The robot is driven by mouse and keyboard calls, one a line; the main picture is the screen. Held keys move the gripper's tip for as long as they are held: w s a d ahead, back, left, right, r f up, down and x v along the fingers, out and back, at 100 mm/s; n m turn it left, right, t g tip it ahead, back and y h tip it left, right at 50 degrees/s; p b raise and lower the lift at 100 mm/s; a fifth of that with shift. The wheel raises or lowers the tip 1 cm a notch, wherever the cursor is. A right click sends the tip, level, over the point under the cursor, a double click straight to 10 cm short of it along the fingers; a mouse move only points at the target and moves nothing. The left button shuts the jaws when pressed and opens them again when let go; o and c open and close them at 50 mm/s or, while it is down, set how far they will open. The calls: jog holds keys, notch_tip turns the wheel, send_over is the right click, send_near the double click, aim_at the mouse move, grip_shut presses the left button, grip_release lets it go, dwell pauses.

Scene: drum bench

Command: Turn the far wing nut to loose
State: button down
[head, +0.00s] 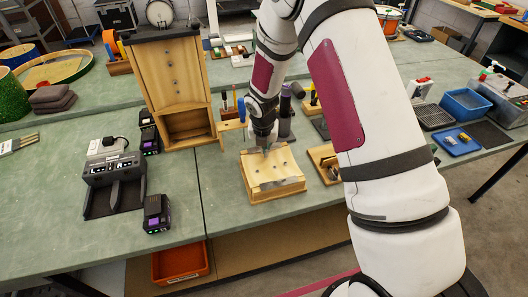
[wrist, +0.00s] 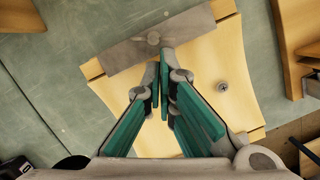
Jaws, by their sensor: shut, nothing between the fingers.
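A wooden block (head: 251,184) sits on the green bench, under my gripper. It fills the middle of the wrist view (wrist: 205,60). A grey metal strip (wrist: 120,56) lies across its upper part there, with a small round grey fastener (wrist: 153,38) on it. A second small grey fastener (wrist: 222,87) stands on bare wood to the right. I cannot clearly tell wings on either. My gripper (wrist: 160,76) is shut and empty, its tips just below the strip's fastener in the picture; contact is unclear. In the head view, my gripper (head: 266,149) hides part of the block's top.
A tall wooden box (head: 172,80) stands behind and left of the block. A charger (head: 115,175) and a battery (head: 157,212) stand left. A small wooden tray (head: 323,166) lies close on the right. Blue bins (head: 467,104) stand farther right. The bench is bare between battery and block.

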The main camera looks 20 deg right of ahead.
dwell(0.3)
jog(key=shift+w+d+n+b, duration=0.4)
jog(key=shift+d+n+b, duration=0.1)
jog(key=shift+n, duration=0.3)
jog(key=shift+n+y, duration=0.4)
jog(key=shift+n, duration=0.3)
jog(key=shift+w+a+r, duration=0.1)
